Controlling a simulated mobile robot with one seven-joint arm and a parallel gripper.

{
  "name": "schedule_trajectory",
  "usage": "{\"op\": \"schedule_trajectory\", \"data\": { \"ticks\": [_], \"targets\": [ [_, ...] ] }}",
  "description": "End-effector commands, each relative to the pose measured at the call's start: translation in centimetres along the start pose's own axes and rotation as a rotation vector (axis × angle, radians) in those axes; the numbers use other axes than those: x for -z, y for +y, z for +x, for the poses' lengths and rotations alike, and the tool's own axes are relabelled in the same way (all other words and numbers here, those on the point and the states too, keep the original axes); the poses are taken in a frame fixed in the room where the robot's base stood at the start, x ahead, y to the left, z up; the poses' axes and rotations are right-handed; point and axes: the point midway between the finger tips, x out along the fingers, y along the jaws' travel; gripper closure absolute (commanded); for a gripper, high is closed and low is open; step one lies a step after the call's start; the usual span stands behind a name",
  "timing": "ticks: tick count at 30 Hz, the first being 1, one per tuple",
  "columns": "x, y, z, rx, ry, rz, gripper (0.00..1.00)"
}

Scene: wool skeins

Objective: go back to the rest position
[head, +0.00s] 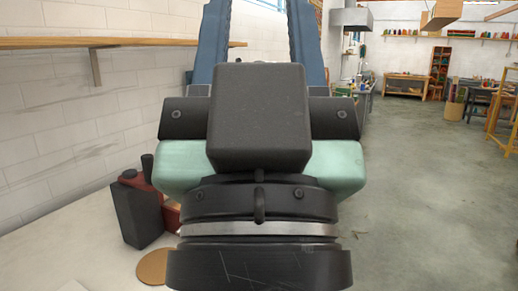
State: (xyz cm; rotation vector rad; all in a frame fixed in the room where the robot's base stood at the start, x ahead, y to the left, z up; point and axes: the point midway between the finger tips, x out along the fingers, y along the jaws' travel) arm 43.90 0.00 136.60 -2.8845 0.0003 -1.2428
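My gripper (259,22) fills the middle of the head view, seen from behind its dark wrist and housing. No held thing shows between the visible parts of the fingers. No wool skein can be made out close by.
A pale table (70,245) lies at lower left, with a dark grey block (138,215) and a round tan disc (154,267). A wooden shelf (120,43) runs along the white brick wall. Open concrete floor (430,200) spreads right; benches stand farther back.

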Motion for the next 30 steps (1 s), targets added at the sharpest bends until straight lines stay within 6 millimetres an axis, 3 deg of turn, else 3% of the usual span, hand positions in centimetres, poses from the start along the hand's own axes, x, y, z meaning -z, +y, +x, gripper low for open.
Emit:
{"op": "schedule_trajectory", "data": {
  "ticks": [1,9,15,23,30],
  "targets": [
    [1.8,0.0,1.9,0.000,0.000,0.000,0.55],
    [7.4,0.0,8.0,0.001,-0.002,-0.001,0.55],
    [10.4,-0.1,11.1,0.002,-0.002,-0.001,0.55],
    [11.3,-0.1,12.1,0.002,-0.002,-0.001,0.55],
    [9.8,-0.1,10.6,0.002,-0.002,-0.001,0.55]
  ]
}}
